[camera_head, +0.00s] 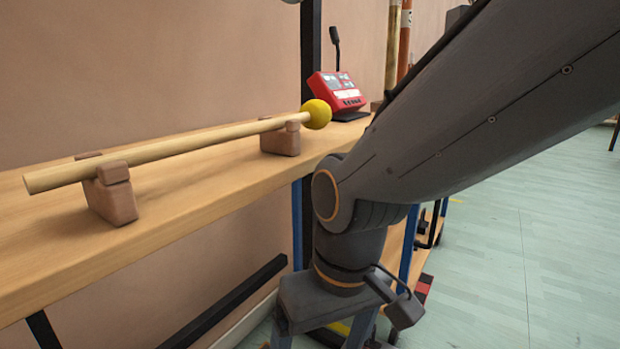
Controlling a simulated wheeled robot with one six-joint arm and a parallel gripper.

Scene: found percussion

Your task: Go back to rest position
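My gripper (322,337) hangs pointing down at the bottom centre, below the front edge of the shelf in the picture. Its two fingers stand apart with a gap between them, and I see nothing held in the gap. The fingertips are cut off by the bottom edge. My dark grey arm comes in from the upper right and bends down at a joint in front of the shelf. A mallet (200,140) with a wooden stick and a yellow ball head lies across two brown rests (112,200) on the wooden shelf (190,205), apart from my gripper.
A red box (338,93) with a thin black microphone stands farther back on the shelf. A black upright post (311,50) rises behind the mallet head. Blue shelf legs and a lower wooden shelf are partly hidden behind my arm. The greenish floor (520,240) at the right is open.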

